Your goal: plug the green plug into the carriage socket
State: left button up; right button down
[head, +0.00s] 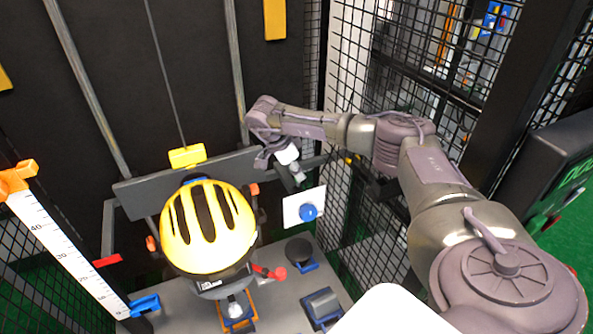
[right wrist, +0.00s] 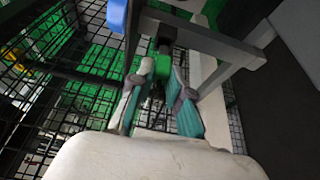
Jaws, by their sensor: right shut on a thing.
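My right gripper (head: 292,172) is at the right end of the grey carriage bar (head: 140,193), just above a white plate. In the right wrist view, its fingers (right wrist: 162,98) are closed around a small green plug (right wrist: 163,66) with a dark body. The plug's far end is close to a dark part under a grey frame (right wrist: 205,40); I cannot tell whether they touch. In the head view the plug is hidden by the gripper. I cannot clearly make out the carriage socket. My left gripper is not in view.
A yellow helmet (head: 208,225) sits in front of the carriage, below a yellow block (head: 187,155) on a cable. A white plate with a blue knob (head: 309,211) is below my gripper. A ruler (head: 60,248) stands at left. Mesh fencing (head: 345,70) borders the right side.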

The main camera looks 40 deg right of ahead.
jog(key=shift+f+b, duration=0.65)
jog(key=shift+f, duration=0.55)
jog(key=shift+f, duration=0.2)
jog(key=c, duration=1)
grip_release()
jog(key=v, duration=1.2)
